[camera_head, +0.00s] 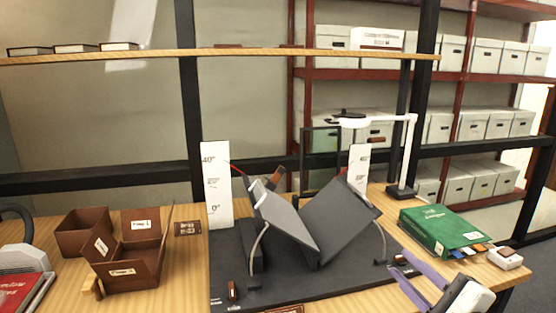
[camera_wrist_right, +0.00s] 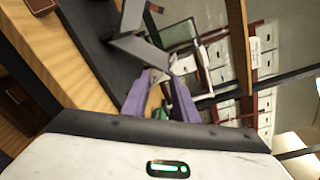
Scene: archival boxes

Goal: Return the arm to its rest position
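My right gripper (camera_head: 399,264) is at the lower right in the head view, in front of the table's right part. Its two purple fingers are spread, and I see nothing held between them. In the right wrist view, the same gripper (camera_wrist_right: 160,80) shows its fingers apart, pointing toward the dark cradle. The right arm beyond the gripper is mostly out of frame. My left gripper is not recognisable in either view.
A black book cradle (camera_head: 335,220) stands mid-table, left of my right gripper. A green box (camera_head: 442,231) lies close behind the gripper, with a small white device (camera_head: 506,258) beside it. Brown boxes (camera_head: 130,265) stand left. A white lamp (camera_head: 408,150) rises behind.

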